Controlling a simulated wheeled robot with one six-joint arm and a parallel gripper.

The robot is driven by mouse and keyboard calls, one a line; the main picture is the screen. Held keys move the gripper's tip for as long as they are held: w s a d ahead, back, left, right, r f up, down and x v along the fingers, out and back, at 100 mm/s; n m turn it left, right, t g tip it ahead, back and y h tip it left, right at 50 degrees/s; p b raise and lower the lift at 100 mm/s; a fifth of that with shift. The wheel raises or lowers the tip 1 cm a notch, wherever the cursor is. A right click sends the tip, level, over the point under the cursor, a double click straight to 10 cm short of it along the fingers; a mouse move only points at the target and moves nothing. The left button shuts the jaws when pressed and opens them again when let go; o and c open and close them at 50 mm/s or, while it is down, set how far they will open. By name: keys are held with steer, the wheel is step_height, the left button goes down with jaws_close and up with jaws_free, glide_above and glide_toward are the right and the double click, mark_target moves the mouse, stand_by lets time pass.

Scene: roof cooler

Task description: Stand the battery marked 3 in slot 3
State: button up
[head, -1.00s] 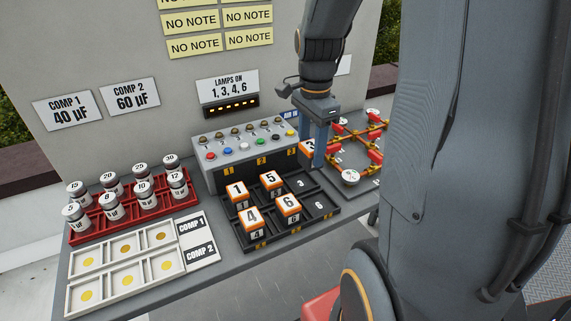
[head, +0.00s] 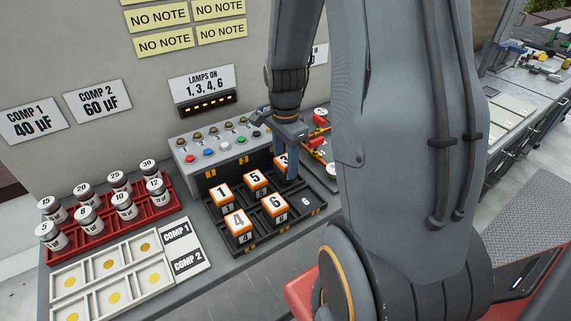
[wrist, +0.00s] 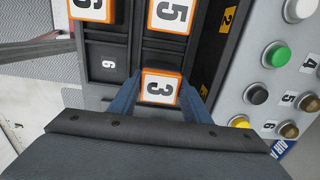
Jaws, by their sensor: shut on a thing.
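The battery marked 3 (head: 281,161) has an orange-edged white top and is between the fingers of my gripper (head: 284,170). It also shows in the wrist view (wrist: 159,89), with a finger on each side. It is at the back right cell of the black tray (head: 262,243), where slot 3 is, beside the battery marked 5 (head: 255,178). Its top looks about level with that battery's top. Its lower part and the slot floor are hidden, so I cannot tell if it is fully seated. Empty slot 6 (wrist: 109,65) is beside it.
Batteries marked 1 (head: 221,191), 4 (head: 238,222) and 6 (head: 275,205) stand in the tray. A control box (head: 195,165) with buttons and lamps is close behind. A red rack (head: 75,218) of capacitors and a white tray (head: 88,288) are at left.

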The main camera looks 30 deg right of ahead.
steer(key=shift+f, duration=0.6)
steer(key=shift+f, duration=0.15)
steer(key=o, duration=1.3)
